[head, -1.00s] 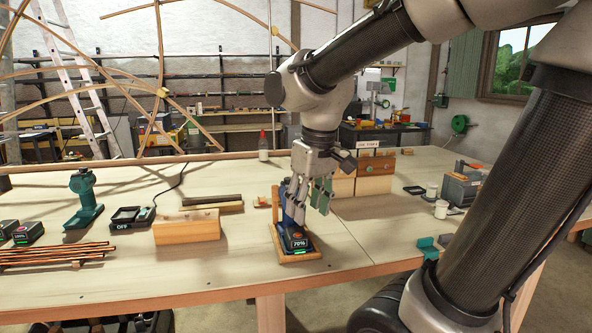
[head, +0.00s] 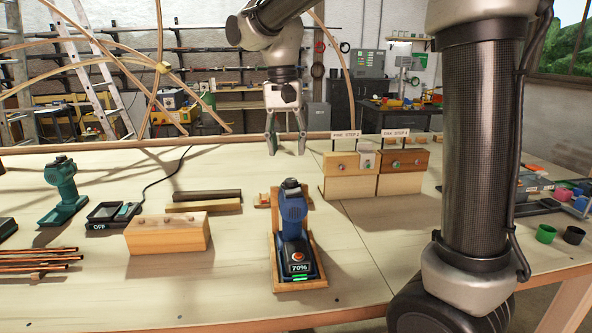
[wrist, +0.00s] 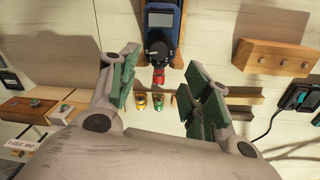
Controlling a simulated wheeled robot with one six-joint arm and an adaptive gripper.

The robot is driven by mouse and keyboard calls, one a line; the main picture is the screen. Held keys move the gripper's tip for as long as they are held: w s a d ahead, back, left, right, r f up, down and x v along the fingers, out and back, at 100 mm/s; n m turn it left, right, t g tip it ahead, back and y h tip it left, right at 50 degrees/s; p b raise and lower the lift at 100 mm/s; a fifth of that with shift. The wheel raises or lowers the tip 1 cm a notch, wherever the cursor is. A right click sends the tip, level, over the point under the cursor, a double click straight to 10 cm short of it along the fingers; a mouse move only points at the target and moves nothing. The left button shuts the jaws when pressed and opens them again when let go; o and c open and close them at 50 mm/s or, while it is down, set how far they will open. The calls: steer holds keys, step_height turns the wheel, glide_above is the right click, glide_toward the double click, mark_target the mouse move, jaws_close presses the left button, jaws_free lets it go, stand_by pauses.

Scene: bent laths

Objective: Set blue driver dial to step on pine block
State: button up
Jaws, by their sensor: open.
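The blue driver (head: 291,210) stands upright in a wooden cradle (head: 276,268), its base reading 70%. Its dark top (head: 290,184) faces up; the dial setting is unreadable. In the wrist view the driver (wrist: 160,22) is at top centre, with a dark round collar (wrist: 158,50) and a red tip (wrist: 158,76). My gripper (head: 287,146) is open and empty, pointing down beyond the driver and apart from it. Its green-padded fingers (wrist: 165,95) show in the wrist view. The pine block (head: 340,163) stands right of the driver under a "PINE STEP" label (head: 346,135), its number too small to read.
The darker oak block (head: 410,161) with its own label adjoins the pine one. A pale block with pegs (head: 165,235), a charger (head: 113,214) marked OFF and a green driver (head: 62,190) are left.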

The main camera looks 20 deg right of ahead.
mark_target(291, 180)
steer(key=shift+s+d+f+m, duration=0.1)
steer(key=shift+f+m, duration=0.1)
steer(key=shift+m, duration=0.1)
steer(key=f, duration=0.7)
steer(key=shift+s+d+f, duration=0.1)
steer(key=shift+d+f, duration=0.1)
steer(key=shift+c, duration=0.2)
steer(key=c, duration=1)
